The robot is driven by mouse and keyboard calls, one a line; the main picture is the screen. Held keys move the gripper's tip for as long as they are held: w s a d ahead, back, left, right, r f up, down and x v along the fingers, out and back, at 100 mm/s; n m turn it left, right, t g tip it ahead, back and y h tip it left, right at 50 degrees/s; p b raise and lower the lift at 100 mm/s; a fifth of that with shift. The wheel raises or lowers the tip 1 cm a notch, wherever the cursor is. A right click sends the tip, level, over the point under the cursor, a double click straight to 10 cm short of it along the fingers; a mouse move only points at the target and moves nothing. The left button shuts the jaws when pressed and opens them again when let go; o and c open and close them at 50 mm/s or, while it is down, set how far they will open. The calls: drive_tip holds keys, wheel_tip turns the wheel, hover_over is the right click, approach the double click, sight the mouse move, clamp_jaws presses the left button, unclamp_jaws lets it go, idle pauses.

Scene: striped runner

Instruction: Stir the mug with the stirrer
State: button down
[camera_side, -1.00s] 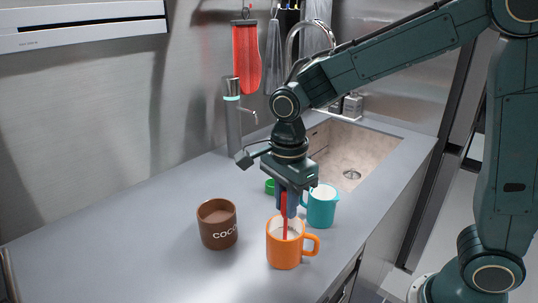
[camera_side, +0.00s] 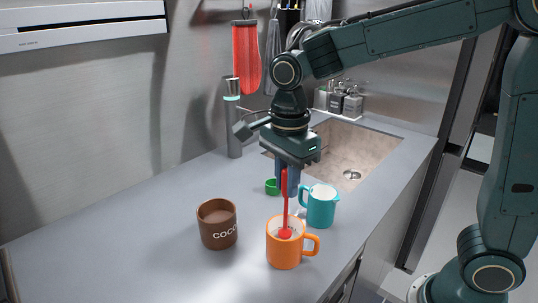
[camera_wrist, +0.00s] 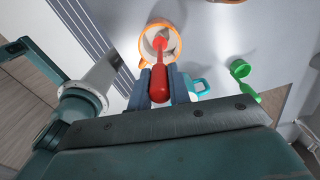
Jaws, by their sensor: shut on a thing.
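The orange mug (camera_side: 284,252) stands upright on the counter, its handle to the right, with pale contents showing inside. It also shows in the wrist view (camera_wrist: 178,38), straight beyond the fingers. My gripper (camera_side: 286,189) is above the mug, shut on the red stirrer (camera_side: 285,212). The stirrer points down, and its rounded red end is at the mug's mouth, around the level of the rim. Whether that end touches the contents I cannot tell. In the wrist view the stirrer's red handle (camera_wrist: 160,86) sits between the fingers (camera_wrist: 160,88).
A brown cocoa container (camera_side: 217,226) stands left of the mug. A teal pitcher (camera_side: 321,208) stands close behind it to the right. A green scoop (camera_side: 272,186) lies behind. The sink (camera_side: 352,150) is at the back right. The counter's left side is clear.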

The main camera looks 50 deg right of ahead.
drive_tip(key=shift+r, duration=1.85)
drive_tip(key=shift+r, duration=2)
drive_tip(key=shift+w, duration=0.1)
